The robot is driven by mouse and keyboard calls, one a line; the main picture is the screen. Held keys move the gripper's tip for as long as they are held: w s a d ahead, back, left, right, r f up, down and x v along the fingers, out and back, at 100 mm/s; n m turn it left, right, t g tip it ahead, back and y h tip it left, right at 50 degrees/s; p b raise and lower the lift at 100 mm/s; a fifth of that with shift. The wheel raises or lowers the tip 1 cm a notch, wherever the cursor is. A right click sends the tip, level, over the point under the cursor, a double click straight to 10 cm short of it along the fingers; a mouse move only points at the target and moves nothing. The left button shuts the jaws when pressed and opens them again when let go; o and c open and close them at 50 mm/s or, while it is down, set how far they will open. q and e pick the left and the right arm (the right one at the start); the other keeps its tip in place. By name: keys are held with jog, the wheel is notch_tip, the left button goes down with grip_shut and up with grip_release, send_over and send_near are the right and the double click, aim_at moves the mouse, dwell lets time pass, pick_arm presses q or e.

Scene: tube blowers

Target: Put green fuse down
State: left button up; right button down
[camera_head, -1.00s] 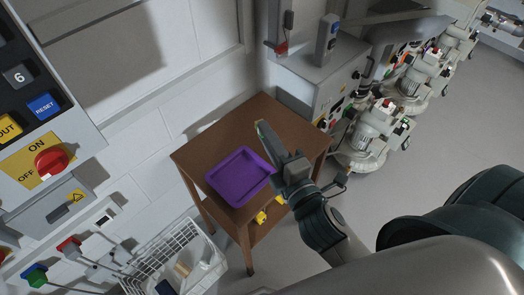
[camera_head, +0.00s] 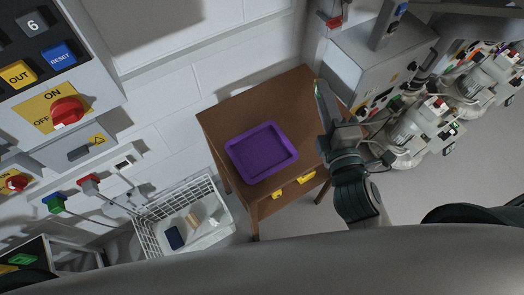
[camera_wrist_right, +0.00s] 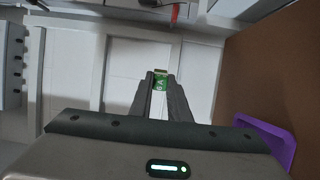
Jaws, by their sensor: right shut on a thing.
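The green fuse (camera_wrist_right: 160,82) is between the fingertips of my right gripper, seen in the right wrist view. My right gripper (camera_head: 320,88) is shut on it and shows in the head view above the right side of the brown wooden table (camera_head: 232,112). Only a small green spot of the fuse shows at the fingertips in the head view. A purple tray (camera_head: 262,152) lies on the table, left of my right gripper, and looks empty. Its edge also shows at the lower right of the right wrist view (camera_wrist_right: 268,140). My left gripper is not in view.
A white wire basket (camera_head: 190,205) with several items stands left of the table. A control panel with a red switch (camera_head: 67,110) is on the wall at the left. Grey machines (camera_head: 425,125) stand at the right. Yellow things (camera_head: 305,179) show under the table's front edge.

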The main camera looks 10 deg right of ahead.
jog(key=w+a+f+n+g+y+p, duration=0.1)
jog(key=a+f+n+g+y+p, duration=0.2)
jog(key=a+g, duration=1.1)
jog(key=s+a+f+n+g+h, duration=0.1)
jog(key=s+a+f+h, duration=0.15)
jog(key=s+f, duration=0.35)
jog(key=s+d+r+g, duration=0.1)
jog(key=s+d+g, duration=0.2)
jog(key=d, duration=0.6)
jog(key=shift+s+d+p, duration=0.3)
jog(key=shift+s, duration=0.55)
jog(key=shift+r+h, duration=0.1)
jog(key=shift+h, duration=0.15)
